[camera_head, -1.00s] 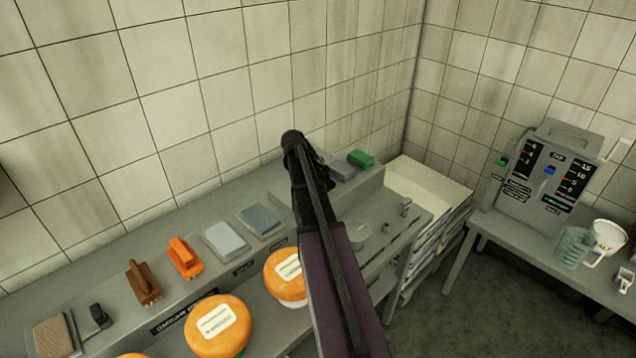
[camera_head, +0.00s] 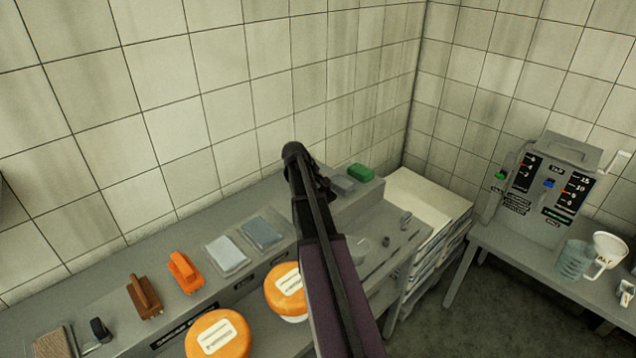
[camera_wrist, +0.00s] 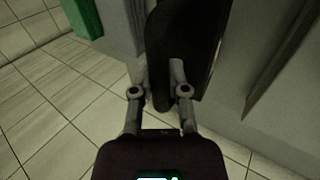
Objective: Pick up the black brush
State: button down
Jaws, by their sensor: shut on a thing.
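My gripper (camera_wrist: 160,78) shows in the wrist view with its two fingers closed around a black thing (camera_wrist: 185,40), which I take for the black brush. The brush lies between the fingertips and reaches up out of the picture, so its full shape does not show. In the head view my gripper (camera_head: 312,180) is a dark shape above the back bench, left of a green block (camera_head: 361,172). The brush cannot be told apart from my dark gripper there.
The bench holds a grey block (camera_head: 342,184), two grey pads (camera_head: 227,255), an orange brush (camera_head: 185,271), a brown brush (camera_head: 144,296) and a small black-handled thing (camera_head: 101,330). A tiled wall is close behind. A machine (camera_head: 540,190) stands right.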

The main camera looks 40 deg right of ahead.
jog(key=shift+r+p, duration=4.2)
jog(key=shift+r, duration=0.25)
jog(key=c, duration=1.3)
grip_release()
grip_shut()
notch_tip(320, 180, down, 5)
jog(key=b, duration=0.4)
jog(key=shift+r+b, duration=0.2)
jog(key=shift+b, duration=0.1)
